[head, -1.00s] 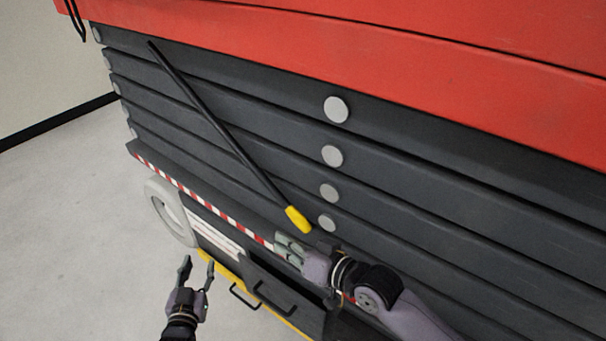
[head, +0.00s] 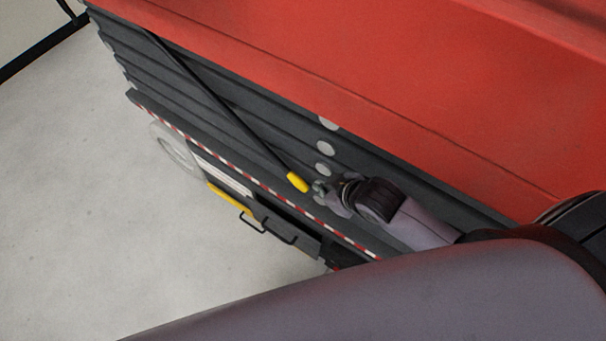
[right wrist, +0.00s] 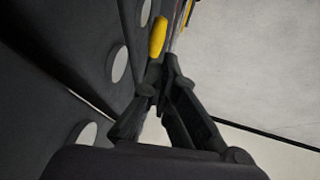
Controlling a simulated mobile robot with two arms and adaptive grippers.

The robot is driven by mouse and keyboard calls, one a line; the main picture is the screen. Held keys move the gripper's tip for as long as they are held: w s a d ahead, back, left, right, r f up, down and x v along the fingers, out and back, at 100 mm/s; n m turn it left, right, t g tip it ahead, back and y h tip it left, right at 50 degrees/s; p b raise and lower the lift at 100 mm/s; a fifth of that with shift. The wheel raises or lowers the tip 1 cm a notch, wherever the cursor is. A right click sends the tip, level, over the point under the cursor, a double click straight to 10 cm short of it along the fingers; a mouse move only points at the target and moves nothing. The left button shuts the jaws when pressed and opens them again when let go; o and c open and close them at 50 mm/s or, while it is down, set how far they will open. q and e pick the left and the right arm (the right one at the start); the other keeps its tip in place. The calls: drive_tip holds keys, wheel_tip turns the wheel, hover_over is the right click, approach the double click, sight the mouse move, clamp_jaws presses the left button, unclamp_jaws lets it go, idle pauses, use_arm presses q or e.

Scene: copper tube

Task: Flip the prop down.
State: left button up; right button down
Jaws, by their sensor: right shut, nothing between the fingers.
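The prop is a long dark bar (head: 218,103) with a yellow end (head: 298,182). It slants down to the right across the dark side of the machine in the head view. My right gripper (head: 318,187) is shut and empty, just right of the yellow end. In the right wrist view the yellow end (right wrist: 158,37) shows just beyond the fingertips (right wrist: 155,75); I cannot tell whether they touch. My left gripper is not seen in the head view now.
Below runs a red-and-white striped ledge (head: 260,184), with a white wheel (head: 172,150) and dark handles (head: 252,224). The pale floor (head: 80,200) is clear on the left.

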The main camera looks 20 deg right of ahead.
sight(300, 185)
drive_tip(key=x, duration=1.3)
drive_tip(key=shift+w+a+f, duration=0.15)
drive_tip(key=shift+f, duration=0.05)
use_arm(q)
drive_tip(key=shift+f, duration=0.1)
